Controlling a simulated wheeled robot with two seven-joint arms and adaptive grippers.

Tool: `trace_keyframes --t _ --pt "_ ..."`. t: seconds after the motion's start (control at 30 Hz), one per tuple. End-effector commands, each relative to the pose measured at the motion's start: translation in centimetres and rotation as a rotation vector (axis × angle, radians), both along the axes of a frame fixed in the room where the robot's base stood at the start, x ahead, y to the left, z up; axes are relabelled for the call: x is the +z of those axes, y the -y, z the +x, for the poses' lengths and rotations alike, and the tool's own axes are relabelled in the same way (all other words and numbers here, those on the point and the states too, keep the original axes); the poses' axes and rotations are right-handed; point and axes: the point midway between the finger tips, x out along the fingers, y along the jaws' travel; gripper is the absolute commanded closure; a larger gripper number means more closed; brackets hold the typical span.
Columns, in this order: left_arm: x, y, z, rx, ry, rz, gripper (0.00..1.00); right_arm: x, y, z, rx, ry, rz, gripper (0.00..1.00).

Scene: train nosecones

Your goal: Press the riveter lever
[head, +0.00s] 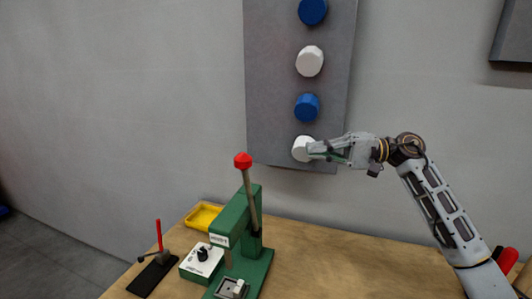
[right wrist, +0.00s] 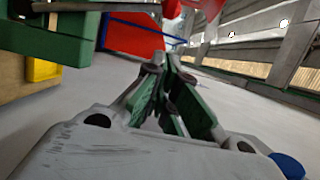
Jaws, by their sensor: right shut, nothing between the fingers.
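The green riveter (head: 238,225) stands upright on the wooden table. Its metal lever (head: 250,195) rises from the body and ends in a red knob (head: 243,160). My right gripper (head: 312,149) is shut and empty, pointing left in the air to the right of the knob and a little higher in the head view. In the right wrist view its closed fingers (right wrist: 172,95) have nothing between them. My left gripper is out of view.
A grey wall panel (head: 270,100) carries blue and white round cones; the lowest white one (head: 300,149) appears right behind my gripper tips. A yellow tray (head: 203,216), a white-topped control box (head: 200,260) and a small red-handled tool (head: 159,235) stand left.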

Motion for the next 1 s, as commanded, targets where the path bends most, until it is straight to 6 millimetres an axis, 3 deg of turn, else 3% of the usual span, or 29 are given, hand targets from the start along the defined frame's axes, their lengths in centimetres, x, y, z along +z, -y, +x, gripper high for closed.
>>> trace_keyframes --t 0.53,0.77,1.0 --pt "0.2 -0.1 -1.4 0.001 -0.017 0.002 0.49 0.1 -0.8 0.1 0.001 0.0 0.0 1.0" --pt "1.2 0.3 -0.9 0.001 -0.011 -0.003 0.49 0.2 -3.1 0.2 0.002 0.0 0.0 1.0" --pt "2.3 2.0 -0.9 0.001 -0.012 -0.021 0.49 0.3 -6.2 0.4 0.002 0.0 0.001 1.0"
